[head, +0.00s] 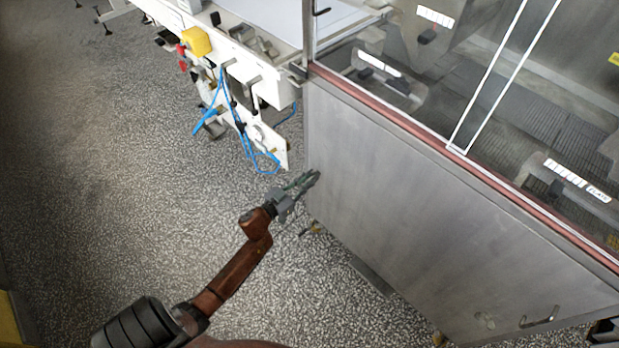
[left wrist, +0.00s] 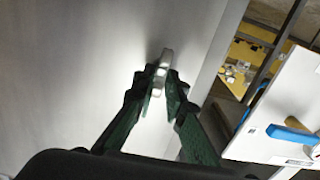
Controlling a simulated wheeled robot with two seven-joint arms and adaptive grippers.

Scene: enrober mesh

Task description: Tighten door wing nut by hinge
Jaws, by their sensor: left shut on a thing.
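The wing nut (left wrist: 161,72) is a small pale metal piece standing off a flat grey metal panel in the left wrist view. My left gripper (head: 314,177) has green fingers, and it is at the left edge of the large grey panel (head: 430,215) in the head view. In the left wrist view the fingers (left wrist: 160,88) are closed around the wing nut, with their tips on either side of it. In the head view the nut is hidden by the fingers. The hinge cannot be made out. My right gripper does not show.
A glass-fronted enclosure (head: 480,90) with a reddish lower rail sits above the panel. A white machine frame (head: 262,82) with blue hoses (head: 240,125) stands just behind and left of my left gripper. The speckled floor (head: 120,180) at left is clear.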

